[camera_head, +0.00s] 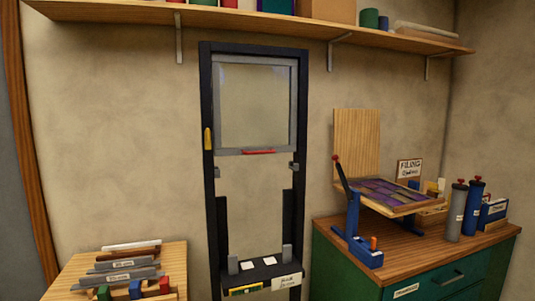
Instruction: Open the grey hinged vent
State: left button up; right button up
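The grey hinged vent (293,105) is a grey square frame around a pale pane, in the upper part of a tall black frame (207,110). It looks flush with the black frame, with no clear gap at its edges. A red handle (258,152) lies along its bottom rail. A yellow piece (208,139) sits on the black frame's left upright, beside the vent's lower left. Neither of my grippers is in view.
Small grey brackets (294,167) sit below the vent. A low black ledge (262,272) holds white squares and grey blocks. A wooden table (80,270) with strips stands left; a green cabinet (430,280) with tools stands right. A wall shelf (240,22) runs above.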

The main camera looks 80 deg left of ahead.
aim_at(219, 150)
jog(key=u, duration=0.35)
jog(key=i, duration=0.75)
jog(key=u, duration=1.25)
jog(key=i, duration=0.5)
jog(key=u, duration=0.5)
